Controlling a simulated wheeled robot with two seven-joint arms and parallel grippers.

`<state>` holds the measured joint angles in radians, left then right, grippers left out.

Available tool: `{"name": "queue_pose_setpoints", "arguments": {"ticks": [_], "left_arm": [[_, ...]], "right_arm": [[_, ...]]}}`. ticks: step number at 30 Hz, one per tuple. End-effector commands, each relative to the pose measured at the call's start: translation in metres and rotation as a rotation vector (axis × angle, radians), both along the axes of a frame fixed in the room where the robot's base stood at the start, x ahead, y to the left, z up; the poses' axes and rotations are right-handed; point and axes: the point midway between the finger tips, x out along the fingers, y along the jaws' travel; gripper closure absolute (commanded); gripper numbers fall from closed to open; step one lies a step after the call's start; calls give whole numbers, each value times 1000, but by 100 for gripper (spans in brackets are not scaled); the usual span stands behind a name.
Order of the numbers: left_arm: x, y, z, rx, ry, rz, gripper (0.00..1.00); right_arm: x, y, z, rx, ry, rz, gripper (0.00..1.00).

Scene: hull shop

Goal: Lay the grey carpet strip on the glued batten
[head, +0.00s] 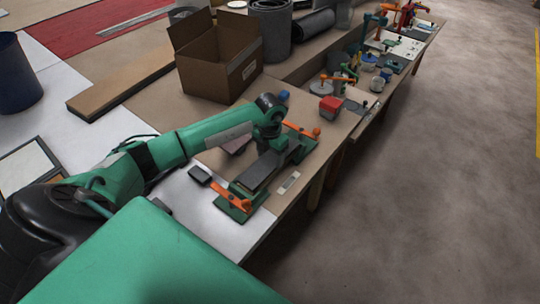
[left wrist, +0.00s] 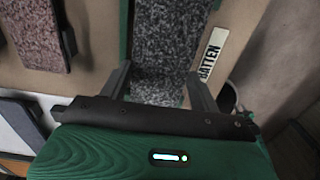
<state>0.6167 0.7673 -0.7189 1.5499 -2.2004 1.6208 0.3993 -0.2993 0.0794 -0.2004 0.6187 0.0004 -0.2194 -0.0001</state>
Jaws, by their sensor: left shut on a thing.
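The grey carpet strip (head: 261,172) shows dark in the head view, lengthwise over the green batten fixture (head: 236,203), which has orange clamps at both ends. In the left wrist view the speckled grey strip (left wrist: 165,35) runs up between green edges. My left gripper (left wrist: 160,88) is shut on the grey strip, a finger on each side. In the head view the left gripper (head: 266,149) is above the far part of the fixture. The batten and any glue are hidden under the strip; I cannot tell whether the strip touches it. My right gripper is not in view.
A purplish carpet piece (head: 237,145) lies left of the fixture, and a small dark block (head: 199,175) nearer. The BATTEN label (left wrist: 213,54) lies right of it. A cardboard box (head: 218,67) and a red block (head: 329,107) stand farther back. The bench edge is close on the right.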

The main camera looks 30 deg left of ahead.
Motion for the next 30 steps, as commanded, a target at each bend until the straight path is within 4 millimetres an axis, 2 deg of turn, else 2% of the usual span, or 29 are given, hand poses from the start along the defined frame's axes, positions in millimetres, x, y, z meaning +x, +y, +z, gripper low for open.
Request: {"name": "queue_pose_setpoints", "arguments": {"ticks": [30], "left_arm": [[0,0,-10,0,0,0,60]], "right_arm": [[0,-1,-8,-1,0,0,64]]}}
